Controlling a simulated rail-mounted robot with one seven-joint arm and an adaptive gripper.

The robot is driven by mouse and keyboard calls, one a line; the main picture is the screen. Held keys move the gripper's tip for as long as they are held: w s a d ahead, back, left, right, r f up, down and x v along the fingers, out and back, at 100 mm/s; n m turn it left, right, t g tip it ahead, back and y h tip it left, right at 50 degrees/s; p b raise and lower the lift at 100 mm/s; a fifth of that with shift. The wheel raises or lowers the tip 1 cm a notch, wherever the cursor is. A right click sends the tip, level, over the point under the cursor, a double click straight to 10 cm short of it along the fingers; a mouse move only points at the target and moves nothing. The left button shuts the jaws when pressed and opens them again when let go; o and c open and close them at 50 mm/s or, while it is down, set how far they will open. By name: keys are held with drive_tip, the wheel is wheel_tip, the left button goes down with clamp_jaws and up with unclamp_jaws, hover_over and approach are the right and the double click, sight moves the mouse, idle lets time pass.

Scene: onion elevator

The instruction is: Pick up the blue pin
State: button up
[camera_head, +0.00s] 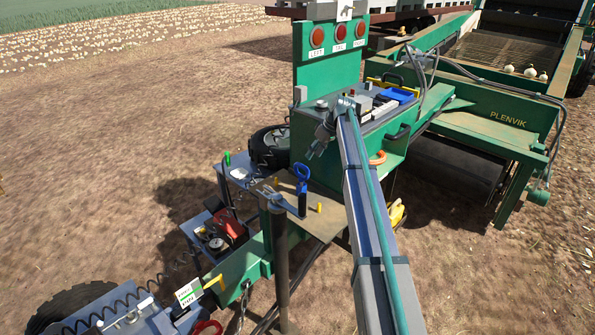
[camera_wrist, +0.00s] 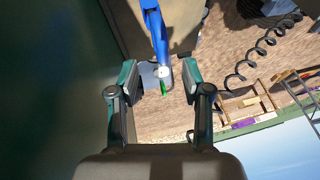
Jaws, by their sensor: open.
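The blue pin (camera_head: 302,200) stands upright in the green frame in the head view, with a looped blue handle on top. My gripper (camera_head: 314,150) is at the end of the grey arm, just above and right of the pin's handle in the head view. In the wrist view my gripper (camera_wrist: 159,76) is open, its two green-tipped fingers apart. I see no contact with the pin; the depth between them is unclear.
A dark post (camera_head: 281,260) stands just left of the pin. A green cabinet with an upright lamp panel (camera_head: 330,62) rises behind the gripper. Bare soil (camera_head: 100,130) is open at left.

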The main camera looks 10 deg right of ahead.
sight(301, 166)
drive_tip(key=a+f+p, duration=0.1)
drive_tip(key=w+a+f, duration=0.1)
drive_tip(key=f, duration=0.1)
drive_tip(key=w+a+f+p, duration=0.1)
drive_tip(key=shift+w+a+f+p, duration=0.2)
drive_tip(key=shift+f+p, duration=0.15)
drive_tip(key=shift+p+x, duration=0.7)
drive_tip(key=shift+x, duration=1.25)
clamp_jaws()
